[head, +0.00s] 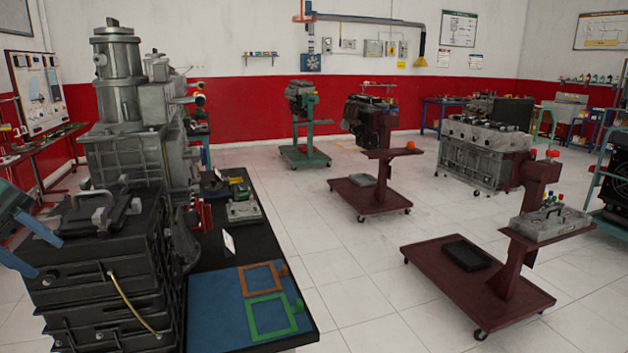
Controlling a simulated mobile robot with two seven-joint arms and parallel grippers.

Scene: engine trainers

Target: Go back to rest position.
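My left gripper (46,258) shows at the left edge, with its two blue fingers spread apart and nothing seen between them. It is in front of the dark engine block (95,290) at the near left; I cannot tell whether it touches the block. My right gripper is not in this view.
A black table (225,255) with a blue mat (215,315) stands beside the engine block. An orange frame (262,265) and a green frame (268,335) lie on the mat. Dark red wheeled engine stands (425,270) are at the right. The tiled floor (345,290) between is clear.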

